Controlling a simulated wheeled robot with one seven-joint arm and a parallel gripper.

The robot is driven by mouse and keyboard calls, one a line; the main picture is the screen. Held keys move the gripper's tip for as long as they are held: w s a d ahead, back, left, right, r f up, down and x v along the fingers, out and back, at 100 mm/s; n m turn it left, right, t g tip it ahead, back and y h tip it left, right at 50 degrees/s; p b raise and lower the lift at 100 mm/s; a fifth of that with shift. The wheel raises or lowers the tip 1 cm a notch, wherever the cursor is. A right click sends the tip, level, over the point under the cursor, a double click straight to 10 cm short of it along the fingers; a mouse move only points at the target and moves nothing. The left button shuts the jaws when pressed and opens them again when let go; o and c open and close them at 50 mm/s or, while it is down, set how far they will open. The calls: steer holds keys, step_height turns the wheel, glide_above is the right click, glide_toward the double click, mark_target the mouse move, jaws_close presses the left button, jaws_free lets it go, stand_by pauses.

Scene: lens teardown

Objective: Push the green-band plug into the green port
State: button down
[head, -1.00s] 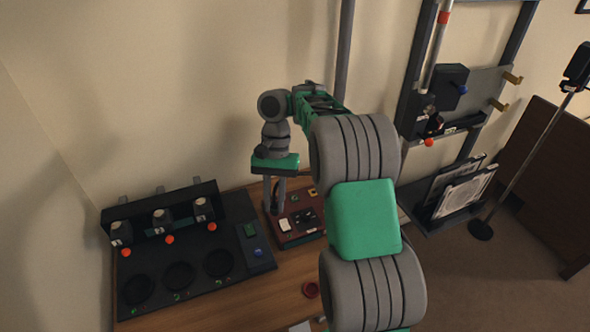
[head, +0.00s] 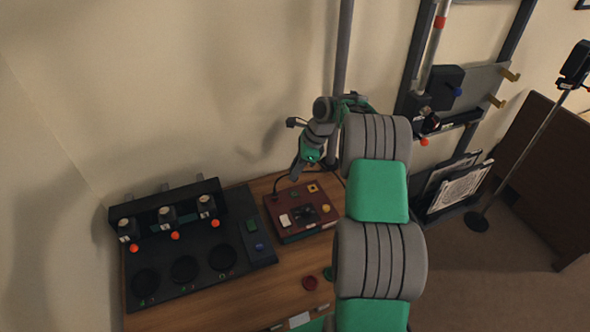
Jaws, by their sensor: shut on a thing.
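My gripper (head: 298,170) is above the back left part of the dark red control box (head: 283,225), clear of its top. It appears shut at the start of a thin dark cable (head: 277,183) that curves down beside the box. The plug and its green band are too small and too hidden by the fingers to make out. The box top carries a white switch, a dark centre piece, a yellow knob and a small yellowish square.
A black station (head: 190,250) with orange knobs and round wells stands left of the box. A grey pole rises behind; a rack stands at right. Bare wood lies before the box.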

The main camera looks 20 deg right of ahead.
steer(key=shift+f+b, duration=2.95)
steer(key=shift+b, duration=0.55)
steer(key=shift+r+p, duration=0.15)
steer(key=shift+p, duration=0.25)
steer(key=shift+p, duration=0.35)
steer(key=shift+p, duration=1.2)
steer(key=shift+f, duration=0.65)
steer(key=c, duration=1.2)
jaws_free()
steer(key=v, duration=0.7)
steer(key=shift+d+r, duration=0.15)
steer(key=shift+r, duration=0.2)
